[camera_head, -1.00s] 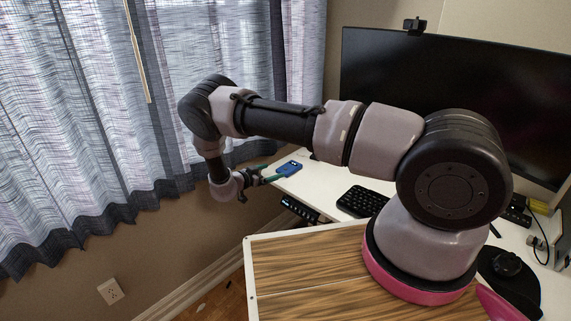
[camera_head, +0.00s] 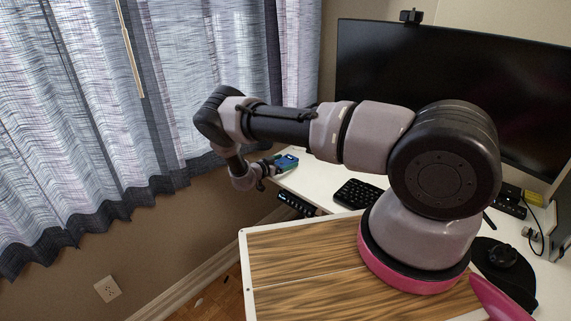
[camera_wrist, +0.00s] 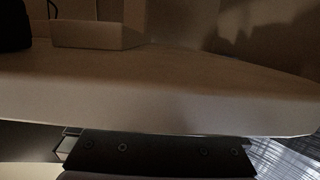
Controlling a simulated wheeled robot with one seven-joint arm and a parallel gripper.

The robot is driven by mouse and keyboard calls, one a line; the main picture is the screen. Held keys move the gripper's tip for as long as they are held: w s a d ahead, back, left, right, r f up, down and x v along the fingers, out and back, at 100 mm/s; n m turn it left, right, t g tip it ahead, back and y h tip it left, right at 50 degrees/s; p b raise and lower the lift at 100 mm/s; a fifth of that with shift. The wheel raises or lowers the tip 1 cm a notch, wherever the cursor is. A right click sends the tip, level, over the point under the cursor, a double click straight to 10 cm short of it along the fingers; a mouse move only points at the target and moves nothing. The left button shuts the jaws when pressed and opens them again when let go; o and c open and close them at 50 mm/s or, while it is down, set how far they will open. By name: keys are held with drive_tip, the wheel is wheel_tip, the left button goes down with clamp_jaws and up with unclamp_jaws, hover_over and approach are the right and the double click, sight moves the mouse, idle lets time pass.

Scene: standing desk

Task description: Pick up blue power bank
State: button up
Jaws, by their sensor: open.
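The blue power bank (camera_head: 287,160) lies near the left end of the white desk, in the head view. My gripper (camera_head: 278,169) reaches in from the left at desk height, with its fingers right beside or overlapping the power bank in the picture. The gripper is open. At this size I cannot tell whether the fingers touch the power bank or lie on both sides of it. The power bank is not visible in the dark wrist view.
The white desk (camera_head: 318,180) holds a black keyboard (camera_head: 358,193) and a large monitor (camera_head: 450,85). A black control strip (camera_head: 297,204) hangs under its front edge. A curtain (camera_head: 150,90) is at the left. The wrist view shows a pale desk edge (camera_wrist: 150,112).

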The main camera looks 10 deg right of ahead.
drive_tip(key=shift+w+d, duration=0.15)
drive_tip(key=shift+d, duration=0.05)
drive_tip(key=c, duration=1.4)
